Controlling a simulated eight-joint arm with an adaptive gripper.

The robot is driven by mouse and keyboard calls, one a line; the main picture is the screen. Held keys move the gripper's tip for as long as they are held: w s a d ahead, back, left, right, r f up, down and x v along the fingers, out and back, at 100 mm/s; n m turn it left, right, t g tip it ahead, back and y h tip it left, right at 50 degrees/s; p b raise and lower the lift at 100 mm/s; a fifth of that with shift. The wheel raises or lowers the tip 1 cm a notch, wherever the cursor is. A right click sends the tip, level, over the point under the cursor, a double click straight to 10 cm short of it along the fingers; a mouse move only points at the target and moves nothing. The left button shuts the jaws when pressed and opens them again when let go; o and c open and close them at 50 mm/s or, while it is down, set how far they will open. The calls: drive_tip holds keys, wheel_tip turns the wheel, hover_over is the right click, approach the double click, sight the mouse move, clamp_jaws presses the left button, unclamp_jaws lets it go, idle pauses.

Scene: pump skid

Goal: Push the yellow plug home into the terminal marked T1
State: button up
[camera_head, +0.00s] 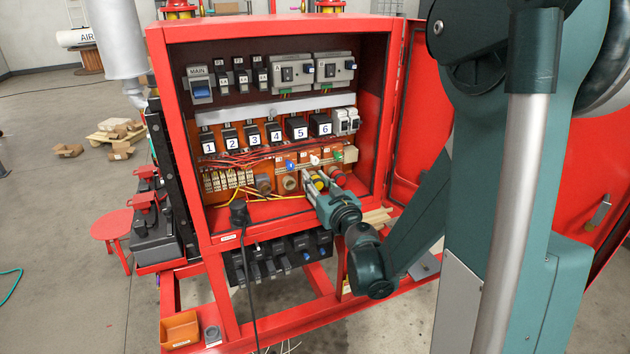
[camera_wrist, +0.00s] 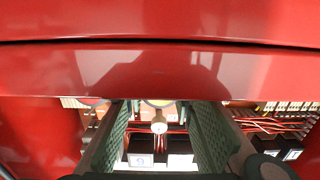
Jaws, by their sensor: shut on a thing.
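The yellow plug (camera_head: 318,183) is at the lower front of the open red cabinet, low on the orange back panel. My gripper (camera_head: 316,181) reaches in from the lower right and is shut on it. In the wrist view the two green ribbed fingers (camera_wrist: 156,108) stand either side of a yellow round part (camera_wrist: 158,103), partly hidden by a red edge. A pale knob shows below it. I cannot read T1, nor tell how deep the plug sits.
Round brownish connectors (camera_head: 289,183) stand left of my gripper and a red one (camera_head: 335,176) right of it. Red and yellow wires hang left. Numbered breakers (camera_head: 274,132) sit above. The cabinet's front sill (camera_head: 270,211) and right wall are close to my arm.

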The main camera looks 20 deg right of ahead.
sight(318, 185)
drive_tip(key=shift+s, duration=0.3)
drive_tip(key=shift+s, duration=0.35)
drive_tip(key=shift+s, duration=0.8)
drive_tip(key=shift+s, duration=0.35)
drive_tip(key=shift+s, duration=0.45)
drive_tip(key=shift+a+b, duration=0.15)
drive_tip(key=shift+b, duration=0.15)
